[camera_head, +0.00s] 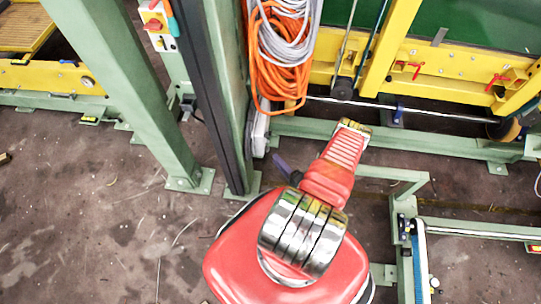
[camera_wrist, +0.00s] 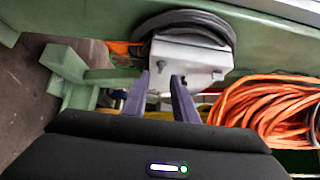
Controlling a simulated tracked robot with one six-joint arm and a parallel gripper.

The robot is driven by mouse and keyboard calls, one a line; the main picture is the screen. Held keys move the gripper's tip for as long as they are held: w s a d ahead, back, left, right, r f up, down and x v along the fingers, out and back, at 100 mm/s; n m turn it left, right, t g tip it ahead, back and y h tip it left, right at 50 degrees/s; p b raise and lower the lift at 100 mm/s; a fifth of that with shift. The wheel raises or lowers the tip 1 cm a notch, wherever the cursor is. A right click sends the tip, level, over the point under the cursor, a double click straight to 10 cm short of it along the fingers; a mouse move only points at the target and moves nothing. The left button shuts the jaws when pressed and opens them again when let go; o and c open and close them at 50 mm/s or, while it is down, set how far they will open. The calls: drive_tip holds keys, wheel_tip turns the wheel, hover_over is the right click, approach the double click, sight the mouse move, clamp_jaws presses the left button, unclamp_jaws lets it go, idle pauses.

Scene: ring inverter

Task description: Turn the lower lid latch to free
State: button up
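A light grey metal box (camera_wrist: 192,58) sits against the green column in the wrist view, with dark cable coiled over it. In the head view the box (camera_head: 260,135) shows edge-on, low on the column. The tips overlap the box's lower left part in the picture; contact cannot be told. In the head view a purple finger (camera_head: 286,168) shows below the box.
Orange cable (camera_wrist: 265,110) hangs in a coil right of the box in the wrist view. The green column (camera_head: 228,100) stands close beside the box. A green frame (camera_head: 400,180) and a roller rail (camera_head: 480,228) stand right of my arm. Floor at left is mostly clear.

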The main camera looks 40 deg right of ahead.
sight(267, 150)
drive_tip(key=shift+w+d, duration=0.2)
drive_tip(key=shift+w, duration=1.05)
drive_tip(key=shift+w+d, duration=0.15)
drive_tip(key=shift+w, duration=1.1)
drive_tip(key=shift+c, duration=0.5)
